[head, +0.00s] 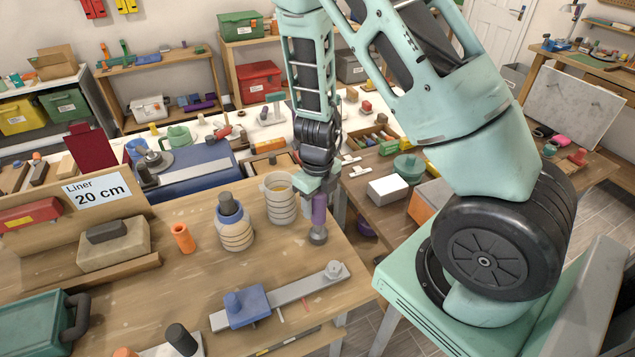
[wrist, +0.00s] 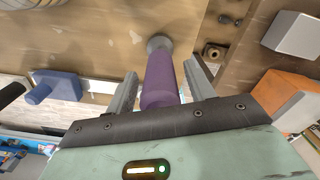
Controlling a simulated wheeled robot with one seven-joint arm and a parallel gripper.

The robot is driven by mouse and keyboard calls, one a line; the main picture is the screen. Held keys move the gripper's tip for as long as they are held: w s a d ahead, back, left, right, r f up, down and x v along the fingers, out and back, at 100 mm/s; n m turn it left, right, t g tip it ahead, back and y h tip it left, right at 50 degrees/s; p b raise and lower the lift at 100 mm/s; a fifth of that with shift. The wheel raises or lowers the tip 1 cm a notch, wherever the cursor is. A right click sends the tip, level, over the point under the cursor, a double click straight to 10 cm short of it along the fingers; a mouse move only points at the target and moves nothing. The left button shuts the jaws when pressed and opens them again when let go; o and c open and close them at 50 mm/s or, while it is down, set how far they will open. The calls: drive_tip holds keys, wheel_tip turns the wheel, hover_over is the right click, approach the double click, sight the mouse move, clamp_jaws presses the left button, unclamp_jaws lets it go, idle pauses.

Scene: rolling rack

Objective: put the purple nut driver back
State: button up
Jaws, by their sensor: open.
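The purple nut driver (head: 319,208) stands upright near the right edge of the wooden table, with a grey round piece at its lower end. In the wrist view its purple handle (wrist: 162,80) lies between my two fingers, and the grey round end shows beyond them. My gripper (head: 314,188) is open around the upper handle; it also shows in the wrist view (wrist: 160,85). A gap shows between the right finger and the handle; contact on the left side is unclear. A ribbed pale pot (head: 281,208) stands just left of the driver.
A banded jar with a blue top (head: 236,236) and an orange cup (head: 182,238) stand to the left. A metal bar with a blue block (head: 247,308) lies in front. The table (head: 190,285) has bare wood between them. A side table with a white box (head: 389,190) is at right.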

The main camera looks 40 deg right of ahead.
wheel_tip(320, 180, up, 11)
drive_tip(key=p, duration=0.2)
drive_tip(key=shift+a+r+p, duration=0.1)
drive_tip(key=shift+p, duration=0.3)
drive_tip(key=s+a+r+n+g+y, duration=0.1)
drive_tip(key=s+a+r+n, duration=0.3)
drive_tip(key=a+n, duration=0.6)
drive_tip(key=s+a+r+n+y, duration=0.1)
drive_tip(key=s+a+r+n, duration=0.25)
drive_tip(key=a+n, duration=0.55)
drive_tip(key=s+a+r+n, duration=0.1)
drive_tip(key=s+n, duration=0.4)
drive_tip(key=n, duration=0.6)
drive_tip(key=s+a+r+n+t+h, duration=0.1)
drive_tip(key=s+r+n, duration=0.3)
drive_tip(key=n, duration=0.8)
drive_tip(key=shift+s+a+r+n, duration=0.3)
drive_tip(key=shift+s+a+r, duration=0.05)
drive_tip(key=shift+s+a, duration=0.45)
wheel_tip(320, 180, down, 16)
drive_tip(key=b, duration=1.6)
drive_tip(key=shift+f, duration=0.15)
